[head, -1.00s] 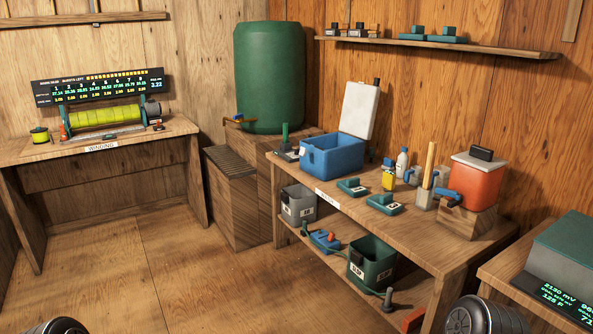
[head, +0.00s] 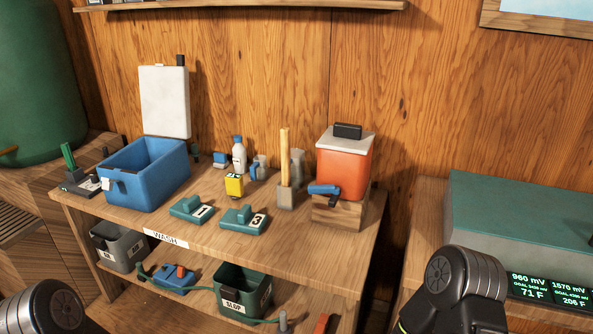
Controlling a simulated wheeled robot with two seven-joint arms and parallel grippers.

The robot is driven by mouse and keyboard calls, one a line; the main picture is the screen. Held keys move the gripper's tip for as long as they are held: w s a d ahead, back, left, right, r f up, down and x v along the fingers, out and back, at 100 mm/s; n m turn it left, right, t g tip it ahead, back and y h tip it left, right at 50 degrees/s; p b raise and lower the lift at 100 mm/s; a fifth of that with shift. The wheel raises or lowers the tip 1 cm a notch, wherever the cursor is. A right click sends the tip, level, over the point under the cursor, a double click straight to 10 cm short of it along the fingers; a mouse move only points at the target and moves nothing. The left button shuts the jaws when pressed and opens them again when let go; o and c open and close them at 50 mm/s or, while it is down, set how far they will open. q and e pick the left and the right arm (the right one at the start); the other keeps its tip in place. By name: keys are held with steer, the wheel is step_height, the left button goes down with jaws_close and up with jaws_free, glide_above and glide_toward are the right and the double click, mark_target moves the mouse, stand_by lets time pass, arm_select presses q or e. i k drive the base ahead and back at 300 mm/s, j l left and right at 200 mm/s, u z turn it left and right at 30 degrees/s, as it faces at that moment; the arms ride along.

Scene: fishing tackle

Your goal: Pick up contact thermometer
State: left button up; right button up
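I cannot tell for sure which item is the contact thermometer. A small yellow device (head: 234,185) with a dark marking stands on the wash bench (head: 300,240), behind two numbered teal blocks; it is too small to name. Dark rounded links of my two arms show at the lower left and lower right. Neither gripper's fingers are in view, and nothing held can be seen.
A blue cooler (head: 145,180) with a raised white lid stands left on the bench. An orange container (head: 344,165) sits on a wooden block at right. Teal blocks (head: 192,209) (head: 243,219) lie near the front. A grey-green cabinet (head: 520,225) with displays is at right.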

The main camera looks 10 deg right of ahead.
mark_target(235, 183)
steer(key=i+j+z, duration=0.45)
steer(key=j+z, duration=0.25)
steer(key=i+j+z, duration=0.15)
steer(key=j+z, duration=0.2)
steer(key=i+j+z, duration=0.1)
steer(key=j+z, duration=0.65)
steer(key=j, duration=0.15)
steer(key=j+z, duration=0.35)
steer(key=j, duration=0.15)
steer(key=j+z, duration=0.1)
steer(key=j, duration=0.2)
steer(key=k+j, duration=0.1)
steer(key=j, duration=0.2)
steer(key=z, duration=0.05)
